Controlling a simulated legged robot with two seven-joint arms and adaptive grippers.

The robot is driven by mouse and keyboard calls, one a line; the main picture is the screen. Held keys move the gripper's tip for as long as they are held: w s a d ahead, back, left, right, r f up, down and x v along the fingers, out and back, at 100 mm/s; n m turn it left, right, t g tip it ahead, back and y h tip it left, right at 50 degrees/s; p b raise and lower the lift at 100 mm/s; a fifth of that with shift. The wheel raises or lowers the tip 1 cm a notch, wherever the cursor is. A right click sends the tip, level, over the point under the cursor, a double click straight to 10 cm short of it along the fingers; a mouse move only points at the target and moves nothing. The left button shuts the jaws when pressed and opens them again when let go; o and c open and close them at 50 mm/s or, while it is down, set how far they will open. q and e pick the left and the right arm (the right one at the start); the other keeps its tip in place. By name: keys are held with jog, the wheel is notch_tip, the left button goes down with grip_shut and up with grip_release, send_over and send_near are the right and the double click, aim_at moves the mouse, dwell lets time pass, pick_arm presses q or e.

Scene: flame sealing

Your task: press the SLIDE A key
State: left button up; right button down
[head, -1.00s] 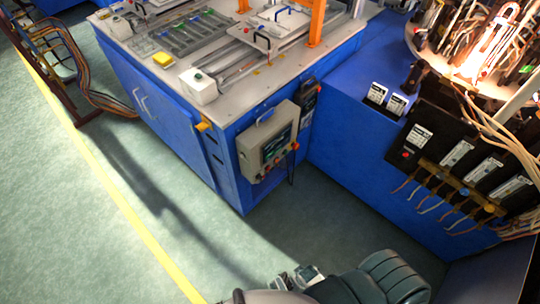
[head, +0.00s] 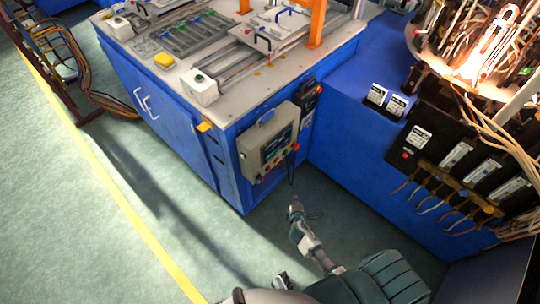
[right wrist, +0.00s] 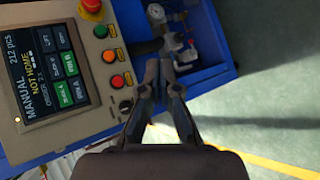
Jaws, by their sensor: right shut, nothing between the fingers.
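The control panel (head: 270,145) is a beige box on the corner of the blue machine. Its touch screen (right wrist: 48,68) reads MANUAL and NOT HOME in the right wrist view, with several small keys, some of them green. The key labels are small and turned sideways, so I cannot firmly tell which is SLIDE A. My right gripper (head: 295,208) is below the panel in the head view, apart from it. In the right wrist view its shut, empty fingers (right wrist: 157,78) are to the right of the screen and its buttons.
A red emergency stop (right wrist: 91,6) and several round buttons (right wrist: 109,56) flank the screen. A gauge assembly (right wrist: 178,42) sits beyond the fingers. The green floor (head: 200,225) is clear. Cables and black modules (head: 440,145) are on the right machine.

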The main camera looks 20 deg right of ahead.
aim_at(270, 155)
pick_arm(q)
jog(key=shift+s+a+f, duration=0.1)
jog(key=shift+s+f, duration=0.1)
jog(key=shift+f, duration=0.15)
pick_arm(e)
jog(key=w+d+r+n+t+h, duration=0.1)
jog(key=w+r+n+t, duration=0.2)
jog(key=r, duration=0.8)
jog(key=w+n, duration=0.2)
jog(key=w, duration=0.2)
jog(key=shift+t, duration=0.3)
pick_arm(q)
jog(key=shift+s, duration=0.15)
pick_arm(e)
jog(key=shift+f, duration=0.1)
pick_arm(q)
jog(key=shift+w+d+r+b, duration=0.15)
jog(key=shift+w+r+b, duration=0.3)
jog(key=shift+w+r, duration=0.5)
jog(key=shift+w+d+r+b, duration=0.1)
jog(key=shift+w+r+b, duration=0.35)
jog(key=shift+w+r, duration=0.5)
pick_arm(e)
jog(key=shift+w+a, duration=0.55)
jog(key=shift+w, duration=0.8)
jog(key=shift+w+a, duration=0.55)
jog(key=shift+w, duration=0.85)
jog(key=shift+w+a, duration=0.55)
jog(key=shift+w, duration=0.8)
